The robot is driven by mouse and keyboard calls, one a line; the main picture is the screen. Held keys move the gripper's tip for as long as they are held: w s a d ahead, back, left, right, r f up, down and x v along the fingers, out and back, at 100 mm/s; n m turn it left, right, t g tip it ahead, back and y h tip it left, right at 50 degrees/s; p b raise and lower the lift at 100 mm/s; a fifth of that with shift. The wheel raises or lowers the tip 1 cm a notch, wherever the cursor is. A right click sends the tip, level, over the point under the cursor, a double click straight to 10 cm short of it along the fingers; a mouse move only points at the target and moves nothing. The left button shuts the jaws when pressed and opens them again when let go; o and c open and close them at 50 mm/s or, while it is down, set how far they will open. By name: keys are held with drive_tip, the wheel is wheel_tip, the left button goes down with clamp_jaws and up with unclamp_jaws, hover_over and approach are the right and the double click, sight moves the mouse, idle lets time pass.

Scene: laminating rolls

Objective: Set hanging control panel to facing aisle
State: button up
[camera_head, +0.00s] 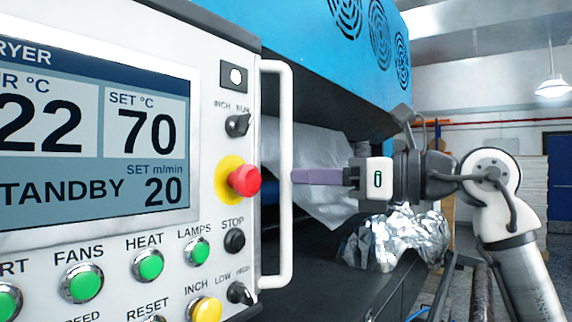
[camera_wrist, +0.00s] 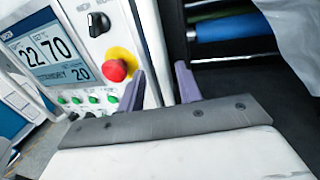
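The hanging control panel (camera_head: 215,60) fills the left of the head view, its screen and buttons turned toward that camera. A white vertical bar handle (camera_head: 284,120) runs along its right edge. My gripper (camera_head: 300,176) comes from the right with its purple fingers level and their tips at the handle's right side. In the wrist view the panel (camera_wrist: 95,35) is at upper left, and the handle (camera_wrist: 149,40) shows between the two spread fingers (camera_wrist: 160,85). The fingers look open, with a gap right of the handle. I cannot tell whether either touches it.
A red stop button (camera_head: 244,180) sticks out near the handle. Behind are a blue machine housing (camera_head: 310,50), a hanging whitish sheet (camera_head: 325,205) and crumpled foil (camera_head: 395,240) below my gripper. A blue roller (camera_wrist: 230,27) shows in the wrist view.

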drive_tip(key=p+x, duration=0.1)
drive_tip(key=x, duration=0.3)
drive_tip(key=shift+w+a, duration=0.15)
drive_tip(key=shift+a, duration=0.25)
clamp_jaws()
